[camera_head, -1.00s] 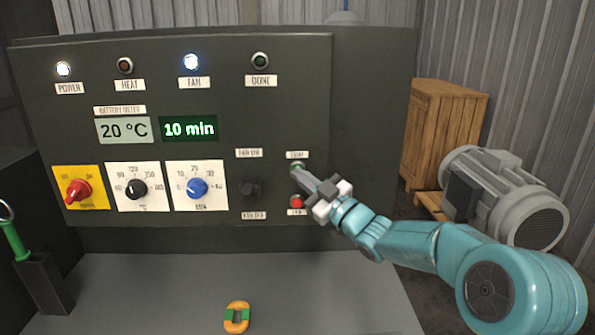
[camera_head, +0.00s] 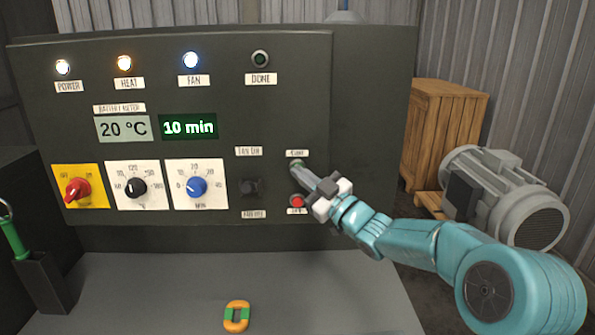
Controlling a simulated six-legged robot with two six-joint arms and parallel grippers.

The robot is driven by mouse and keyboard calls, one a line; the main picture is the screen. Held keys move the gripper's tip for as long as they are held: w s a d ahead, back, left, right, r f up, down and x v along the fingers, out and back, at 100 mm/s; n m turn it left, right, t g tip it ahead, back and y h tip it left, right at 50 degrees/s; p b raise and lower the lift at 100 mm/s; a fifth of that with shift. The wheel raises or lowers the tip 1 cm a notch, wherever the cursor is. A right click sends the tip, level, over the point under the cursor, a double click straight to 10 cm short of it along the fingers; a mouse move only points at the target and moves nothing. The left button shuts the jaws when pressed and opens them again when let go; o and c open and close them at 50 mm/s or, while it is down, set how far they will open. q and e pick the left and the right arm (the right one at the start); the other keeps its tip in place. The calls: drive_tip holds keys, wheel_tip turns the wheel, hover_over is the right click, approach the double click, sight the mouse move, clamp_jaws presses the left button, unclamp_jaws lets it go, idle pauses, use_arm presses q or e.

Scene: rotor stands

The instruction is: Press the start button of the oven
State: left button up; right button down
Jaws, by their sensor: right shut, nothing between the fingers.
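The oven's dark control panel (camera_head: 80,135) faces me. My right gripper (camera_head: 296,167) is shut and empty, its tips at the green start button (camera_head: 297,162) under the upper right label; the tips cover most of the button and look in contact with it. A red button (camera_head: 297,202) sits just below, beside the gripper body. The DONE lamp (camera_head: 260,59) is dark. The displays read 20 °C (camera_head: 122,128) and 10 min (camera_head: 188,127). My left gripper is not in view.
A red switch (camera_head: 77,190), a black knob (camera_head: 136,187), a blue knob (camera_head: 196,187) and a black fan switch (camera_head: 250,187) line the panel. A motor (camera_head: 505,200) and wooden cabinet (camera_head: 440,135) stand at right.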

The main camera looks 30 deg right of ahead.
drive_tip(key=shift+s+a+b, duration=0.3)
drive_tip(key=shift+s+b, duration=0.1)
drive_tip(key=shift+s, duration=0.05)
drive_tip(key=s+a+b, duration=0.1)
drive_tip(key=s+b, duration=0.1)
drive_tip(key=s, duration=0.1)
drive_tip(key=s+a+b, duration=0.1)
drive_tip(key=shift+s+a+b, duration=0.2)
drive_tip(key=shift+a+b, duration=0.15)
idle(0.9)
